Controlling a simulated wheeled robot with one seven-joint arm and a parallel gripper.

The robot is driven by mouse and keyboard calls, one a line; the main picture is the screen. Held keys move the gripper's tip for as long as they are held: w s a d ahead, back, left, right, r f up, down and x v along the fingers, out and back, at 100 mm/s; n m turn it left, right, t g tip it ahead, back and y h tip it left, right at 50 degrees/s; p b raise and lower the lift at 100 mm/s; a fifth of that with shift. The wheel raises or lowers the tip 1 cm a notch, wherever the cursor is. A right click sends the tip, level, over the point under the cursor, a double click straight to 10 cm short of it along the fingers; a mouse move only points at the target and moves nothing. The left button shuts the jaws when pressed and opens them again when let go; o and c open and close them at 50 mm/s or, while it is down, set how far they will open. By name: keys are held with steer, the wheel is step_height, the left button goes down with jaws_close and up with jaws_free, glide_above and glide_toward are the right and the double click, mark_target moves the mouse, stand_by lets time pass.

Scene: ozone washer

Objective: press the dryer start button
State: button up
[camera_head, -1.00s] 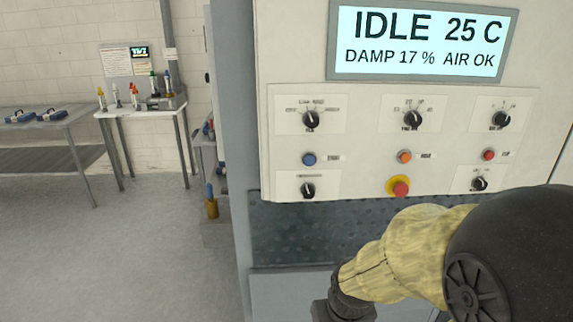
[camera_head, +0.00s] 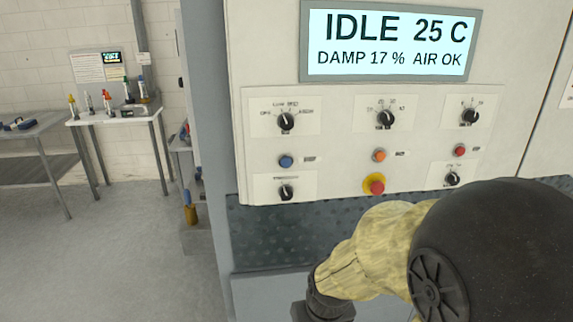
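The control panel (camera_head: 335,160) fills the middle of the view, with knobs and buttons on pale plates. A blue button (camera_head: 286,161) is at the left, an orange button (camera_head: 379,155) in the middle, and a red button (camera_head: 459,151) at the right. Their small labels are too blurred to read, so I cannot tell which is the dryer start. A larger red mushroom button with a yellow collar (camera_head: 375,185) is below the orange one. The display (camera_head: 390,44) reads IDLE 25 C, DAMP 17 %, AIR OK. My arm is at the lower right, below the panel; my gripper's fingers are not visible.
Several black knobs, one of them at upper left (camera_head: 286,121), surround the buttons. A dark dimpled ledge (camera_head: 265,235) lies below the panel. A small white table (camera_head: 110,118) with bottles and a metal bench (camera_head: 35,135) stand at left. The grey floor (camera_head: 110,260) there is open.

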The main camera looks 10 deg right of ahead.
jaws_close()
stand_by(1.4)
